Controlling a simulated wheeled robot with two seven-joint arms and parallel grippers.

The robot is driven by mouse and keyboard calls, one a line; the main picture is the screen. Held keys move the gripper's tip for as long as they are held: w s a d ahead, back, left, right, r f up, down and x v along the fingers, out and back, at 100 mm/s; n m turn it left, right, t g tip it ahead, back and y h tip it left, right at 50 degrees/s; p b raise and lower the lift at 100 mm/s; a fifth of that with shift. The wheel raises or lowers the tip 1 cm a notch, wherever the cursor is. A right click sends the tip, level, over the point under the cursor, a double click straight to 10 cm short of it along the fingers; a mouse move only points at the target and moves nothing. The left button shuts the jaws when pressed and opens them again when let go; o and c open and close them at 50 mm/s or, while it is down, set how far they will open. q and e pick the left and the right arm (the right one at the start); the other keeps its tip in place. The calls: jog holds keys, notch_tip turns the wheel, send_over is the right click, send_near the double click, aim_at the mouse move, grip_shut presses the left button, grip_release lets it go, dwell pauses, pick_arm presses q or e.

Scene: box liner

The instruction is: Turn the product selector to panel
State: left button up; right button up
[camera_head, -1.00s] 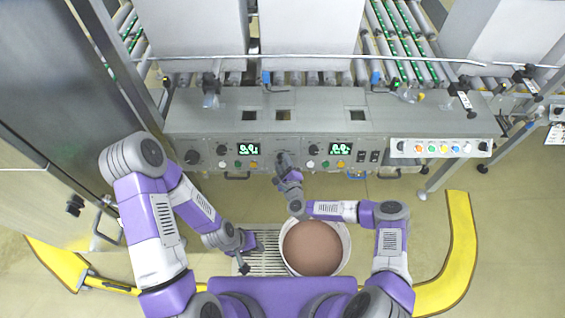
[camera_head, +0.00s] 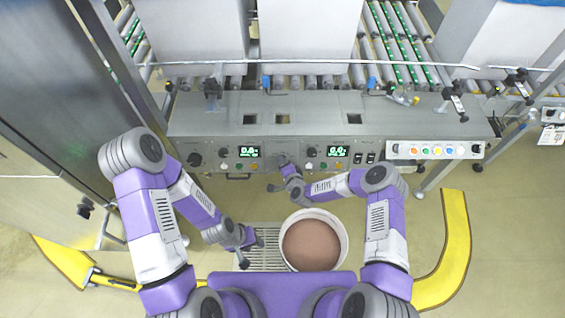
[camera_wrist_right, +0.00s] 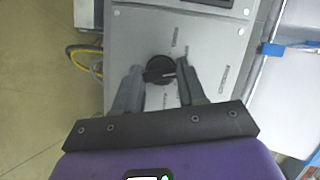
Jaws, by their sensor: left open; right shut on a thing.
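The selector (camera_wrist_right: 160,69) is a round black knob with a raised bar handle on a grey panel, with small labels around it that are too blurred to read. In the right wrist view my right gripper (camera_wrist_right: 159,76) has its two fingers on either side of the knob, shut on its handle. The bar lies nearly crosswise, slightly tilted. In the head view my right gripper (camera_head: 283,162) is against the middle of the control panel (camera_head: 215,128) and hides the knob. My left gripper (camera_head: 246,242) is open and empty, low over a floor grate.
A white bucket with brown contents (camera_head: 312,243) stands below my right arm. Other black knobs (camera_head: 195,159), lit displays (camera_head: 249,150) and a strip of coloured buttons (camera_head: 437,150) are on the panel. Roller conveyors (camera_head: 400,45) lie behind it. Yellow guards (camera_head: 452,250) curve along the floor.

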jog(key=n+g+h+p, duration=0.1)
jog(key=n, duration=0.3)
jog(key=n+g+h+p, duration=0.1)
jog(key=n+h, duration=0.1)
jog(key=n, duration=0.2)
jog(key=shift+a+r+n, duration=0.15)
jog(key=shift+r+n, duration=0.05)
jog(key=shift+n, duration=0.2)
jog(key=shift+h, duration=0.3)
jog(key=o, duration=1.1)
jog(key=shift+c, duration=0.2)
jog(key=p+v, duration=0.3)
jog(key=v, duration=0.4)
jog(key=shift+r, duration=0.2)
jog(key=shift+s, duration=0.15)
